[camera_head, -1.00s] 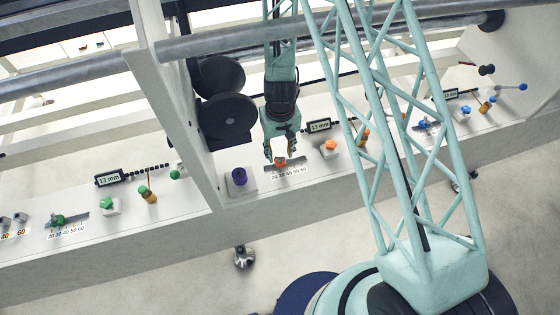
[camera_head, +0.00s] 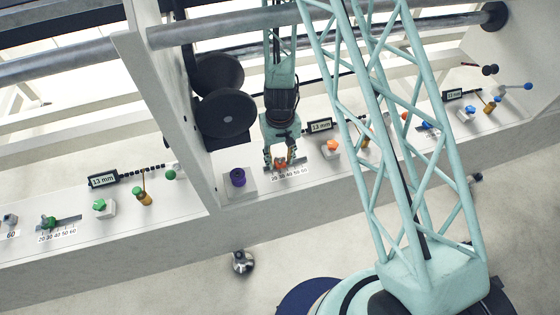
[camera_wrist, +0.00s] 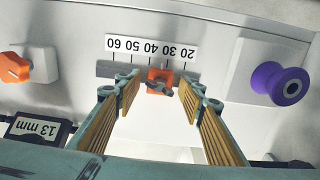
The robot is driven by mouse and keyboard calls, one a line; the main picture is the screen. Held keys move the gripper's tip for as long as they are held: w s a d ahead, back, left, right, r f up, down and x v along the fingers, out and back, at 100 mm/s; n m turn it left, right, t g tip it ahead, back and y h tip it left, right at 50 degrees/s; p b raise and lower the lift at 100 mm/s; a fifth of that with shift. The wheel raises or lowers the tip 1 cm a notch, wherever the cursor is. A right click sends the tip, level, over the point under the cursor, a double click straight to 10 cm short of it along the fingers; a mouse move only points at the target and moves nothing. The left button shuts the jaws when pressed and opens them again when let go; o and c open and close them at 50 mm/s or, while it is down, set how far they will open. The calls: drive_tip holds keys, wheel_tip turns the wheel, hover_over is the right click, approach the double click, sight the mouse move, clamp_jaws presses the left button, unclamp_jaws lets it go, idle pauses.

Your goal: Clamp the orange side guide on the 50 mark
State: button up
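The orange side guide (camera_wrist: 160,77) sits on a grey rail (camera_wrist: 107,69) in front of a white scale (camera_wrist: 150,47) numbered 20 to 60. In the wrist view it stands around the 30 to 40 stretch, to the 20 side of the 50 mark. A dark clamp piece (camera_wrist: 159,89) shows on its near side. My gripper (camera_wrist: 162,90) is open, with one finger on each side of the guide and gaps between. In the head view the guide (camera_head: 281,163) is partly hidden between the fingers of my gripper (camera_head: 280,160).
A purple spool (camera_wrist: 279,83) on a white block is on the right in the wrist view. An orange knob (camera_wrist: 15,68) and a 13 mm display (camera_wrist: 35,128) are on the left. A white upright panel (camera_head: 170,100) stands left of the arm in the head view.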

idle(0.4)
drive_tip(key=c, duration=1)
drive_tip(key=shift+c, duration=0.2)
